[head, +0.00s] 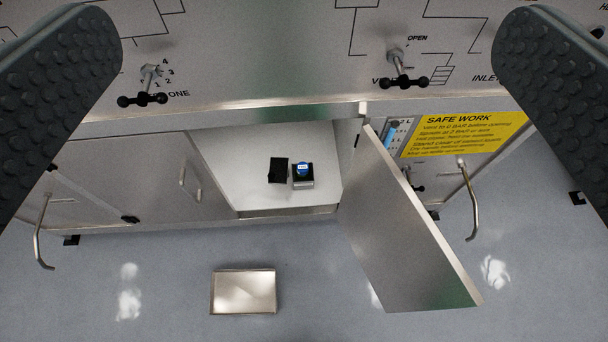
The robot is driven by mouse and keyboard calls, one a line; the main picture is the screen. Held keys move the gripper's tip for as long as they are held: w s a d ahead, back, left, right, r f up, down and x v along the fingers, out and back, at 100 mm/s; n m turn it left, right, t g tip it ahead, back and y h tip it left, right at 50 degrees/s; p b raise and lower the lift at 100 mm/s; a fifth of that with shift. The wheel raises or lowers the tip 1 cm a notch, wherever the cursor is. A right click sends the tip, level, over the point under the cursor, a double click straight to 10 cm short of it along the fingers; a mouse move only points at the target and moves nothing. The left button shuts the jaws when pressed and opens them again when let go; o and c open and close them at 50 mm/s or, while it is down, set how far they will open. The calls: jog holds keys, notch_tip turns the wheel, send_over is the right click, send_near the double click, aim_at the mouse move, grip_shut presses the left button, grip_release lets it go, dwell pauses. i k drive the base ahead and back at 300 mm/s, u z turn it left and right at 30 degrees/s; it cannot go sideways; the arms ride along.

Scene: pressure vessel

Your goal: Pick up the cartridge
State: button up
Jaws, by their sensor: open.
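My gripper (306,80) is open and empty, with one dark studded finger at each side of the view. Below and beyond it is an open cabinet compartment. On its white floor (245,160) a small blue-topped item (302,168), which may be the cartridge, sits in or on a small grey metal block (303,183). A small black block (278,170) stands just left of it. The gripper is well apart from all of these. The lower part of the blue-topped item is hidden.
The cabinet door (405,240) stands open at the compartment's right. A metal tray (243,292) lies on the grey floor in front. Black-handled valves (142,98) (403,82) stick out of the panel above. A yellow sign (464,134) and a bent handle (469,200) are at right.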

aim_at(302, 168)
jog(key=u, duration=2.35)
jog(key=k, duration=0.85)
jog(key=z, duration=1.2)
jog(key=i, duration=1)
jog(key=u, duration=0.05)
